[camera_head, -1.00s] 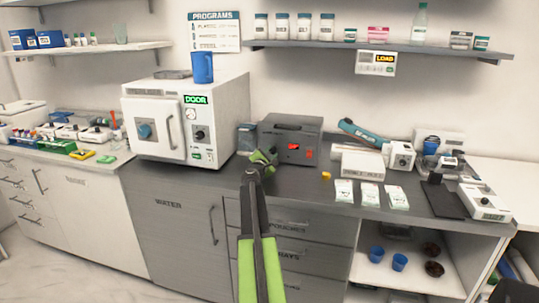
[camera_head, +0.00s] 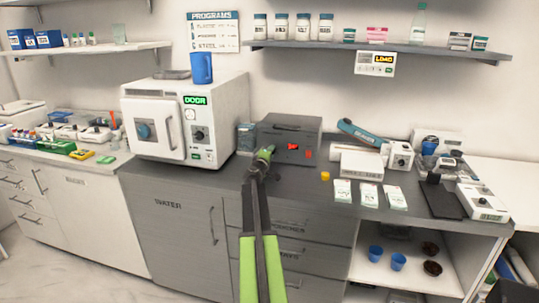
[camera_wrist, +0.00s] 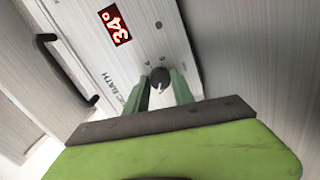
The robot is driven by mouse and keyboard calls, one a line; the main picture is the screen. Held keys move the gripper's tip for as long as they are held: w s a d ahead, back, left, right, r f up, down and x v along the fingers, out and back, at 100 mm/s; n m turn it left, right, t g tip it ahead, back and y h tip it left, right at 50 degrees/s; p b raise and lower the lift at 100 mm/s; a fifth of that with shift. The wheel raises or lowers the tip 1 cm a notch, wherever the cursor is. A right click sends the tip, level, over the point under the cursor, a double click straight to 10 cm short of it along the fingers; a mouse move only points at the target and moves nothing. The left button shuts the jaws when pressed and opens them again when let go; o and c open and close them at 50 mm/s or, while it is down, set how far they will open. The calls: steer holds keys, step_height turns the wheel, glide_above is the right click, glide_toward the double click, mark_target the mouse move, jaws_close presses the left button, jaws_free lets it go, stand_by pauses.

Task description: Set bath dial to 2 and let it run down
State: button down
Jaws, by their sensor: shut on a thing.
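The bath (camera_head: 272,132) is a dark grey box on the counter, right of the white oven-like unit. Its front panel (camera_wrist: 140,50) fills the middle of the wrist view, with part of the word BATH readable. A red display (camera_wrist: 115,25) on it reads 34°. The dark round bath dial (camera_wrist: 160,77) sits between my green fingertips, with a pale pointer mark. Its setting is too small to read. My gripper (camera_head: 264,154) is at the bath's front left, shut on the dial (camera_wrist: 164,82). My gripper hides the dial in the head view.
The white unit (camera_head: 190,120) with a DOOR display stands close on the left, a blue mug (camera_head: 201,68) on top. A yellow cup-like piece (camera_head: 325,176) and several white packets (camera_head: 369,195) lie to the right.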

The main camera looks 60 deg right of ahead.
steer(key=shift+s+d+m, duration=0.1)
steer(key=shift+m, duration=1.8)
steer(key=c, duration=1.1)
jaws_free()
steer(key=p+v, duration=0.1)
steer(key=v, duration=1.6)
steer(key=shift+s+r, duration=0.15)
steer(key=shift+s, duration=0.05)
